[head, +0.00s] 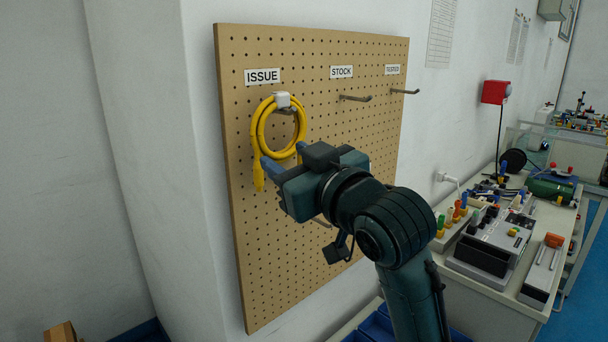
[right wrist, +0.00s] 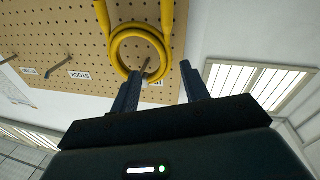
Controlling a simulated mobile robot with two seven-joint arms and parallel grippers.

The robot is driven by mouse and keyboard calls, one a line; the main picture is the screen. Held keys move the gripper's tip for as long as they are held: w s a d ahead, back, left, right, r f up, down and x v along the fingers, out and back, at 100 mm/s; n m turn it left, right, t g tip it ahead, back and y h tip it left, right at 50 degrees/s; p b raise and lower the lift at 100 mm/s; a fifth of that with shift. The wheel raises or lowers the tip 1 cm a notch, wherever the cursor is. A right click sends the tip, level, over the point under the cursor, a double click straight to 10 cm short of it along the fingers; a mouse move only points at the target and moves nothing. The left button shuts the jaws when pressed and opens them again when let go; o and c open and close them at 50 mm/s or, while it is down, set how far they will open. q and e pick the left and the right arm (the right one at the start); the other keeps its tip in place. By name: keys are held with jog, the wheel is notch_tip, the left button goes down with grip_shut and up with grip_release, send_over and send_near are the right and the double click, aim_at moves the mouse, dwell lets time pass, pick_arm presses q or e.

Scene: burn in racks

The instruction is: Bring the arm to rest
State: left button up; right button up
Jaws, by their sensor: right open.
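My right gripper (head: 284,160) is open, raised in front of the pegboard (head: 330,110) just below the ISSUE label (head: 263,76). A coiled yellow cable (head: 257,128) with a white piece at its top hangs on the hook under that label. The gripper's blue fingers overlap the lower part of the coil in the head view. In the right wrist view, the open fingers (right wrist: 160,88) are apart, with the cable loop (right wrist: 115,50) beyond them and nothing seen held between them. I cannot tell whether a finger touches the cable. My left gripper is not in view.
Bare hooks stick out under the STOCK label (head: 341,72) and the label to its right (head: 392,70). A bench (head: 490,287) with tools and devices stands at the right. Blue bins (head: 375,328) lie below the board. A red box (head: 495,92) is on the wall.

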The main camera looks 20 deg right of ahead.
notch_tip(320, 180, down, 28)
jog(key=a+m+g+b, duration=0.1)
jog(key=g+b, duration=0.3)
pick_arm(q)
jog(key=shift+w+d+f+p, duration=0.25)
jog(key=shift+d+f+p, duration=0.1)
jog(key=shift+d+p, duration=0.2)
pick_arm(e)
jog(key=s+a+f+g, duration=0.1)
jog(key=s+f+g, duration=0.1)
jog(key=s+f, duration=0.7)
jog(key=s+a+f+g, duration=0.1)
jog(key=s+f, duration=0.8)
jog(key=f, duration=0.5)
jog(key=shift+s+a+f+g, duration=0.2)
jog(key=shift+s+f+g, duration=0.1)
jog(key=shift+f+g, duration=0.1)
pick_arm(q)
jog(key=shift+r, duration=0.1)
